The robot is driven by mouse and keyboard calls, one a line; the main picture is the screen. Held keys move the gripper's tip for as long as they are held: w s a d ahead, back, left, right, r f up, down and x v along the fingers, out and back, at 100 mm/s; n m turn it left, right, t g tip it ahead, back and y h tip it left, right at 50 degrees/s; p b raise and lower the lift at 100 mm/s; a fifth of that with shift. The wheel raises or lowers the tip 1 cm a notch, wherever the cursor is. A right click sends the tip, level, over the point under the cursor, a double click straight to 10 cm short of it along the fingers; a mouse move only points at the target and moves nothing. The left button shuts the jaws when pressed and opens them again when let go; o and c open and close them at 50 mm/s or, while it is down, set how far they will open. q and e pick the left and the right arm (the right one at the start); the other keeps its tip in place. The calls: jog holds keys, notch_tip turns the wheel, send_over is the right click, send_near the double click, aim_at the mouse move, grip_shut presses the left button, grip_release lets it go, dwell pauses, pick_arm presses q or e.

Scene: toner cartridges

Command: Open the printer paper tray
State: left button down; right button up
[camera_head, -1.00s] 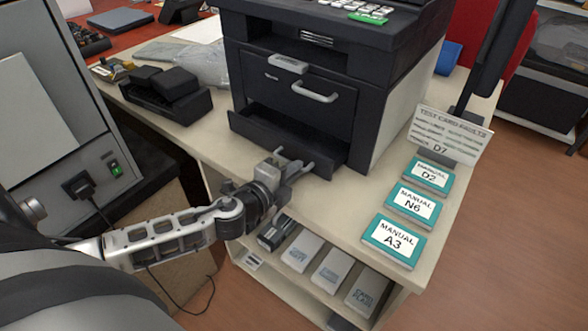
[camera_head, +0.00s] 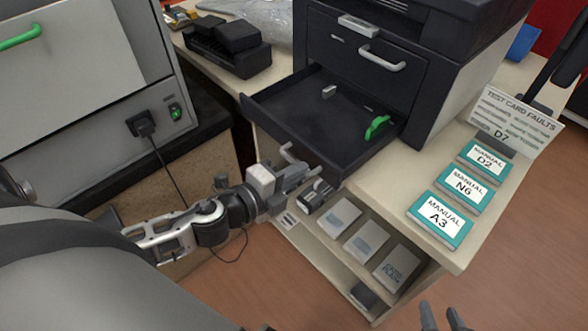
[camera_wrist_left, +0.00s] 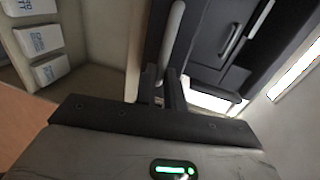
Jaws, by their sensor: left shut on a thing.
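The dark printer (camera_head: 440,60) stands on the bench, its paper tray (camera_head: 320,115) pulled well out at the bottom front. Inside the tray are a green lever (camera_head: 377,126) and a small grey tab (camera_head: 329,91). My left gripper (camera_head: 300,168) is at the tray's front, shut on its handle. In the left wrist view the pale handle bar (camera_wrist_left: 171,35) runs between the fingers of my left gripper (camera_wrist_left: 163,88).
Boxes (camera_head: 363,243) sit on the shelf below. A black device (camera_head: 228,47) is left of the printer. A grey machine (camera_head: 80,80) stands at left.

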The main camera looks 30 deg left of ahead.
pick_arm(q)
jog(key=c, duration=1.5)
grip_release()
jog(key=b+v, duration=0.3)
jog(key=v, duration=1.3)
jog(key=shift+b, duration=0.4)
pick_arm(e)
jog(key=shift+a+f, duration=0.3)
jog(key=shift+f, duration=0.3)
pick_arm(q)
jog(key=shift+a, duration=0.1)
pick_arm(e)
jog(key=shift+w, duration=0.1)
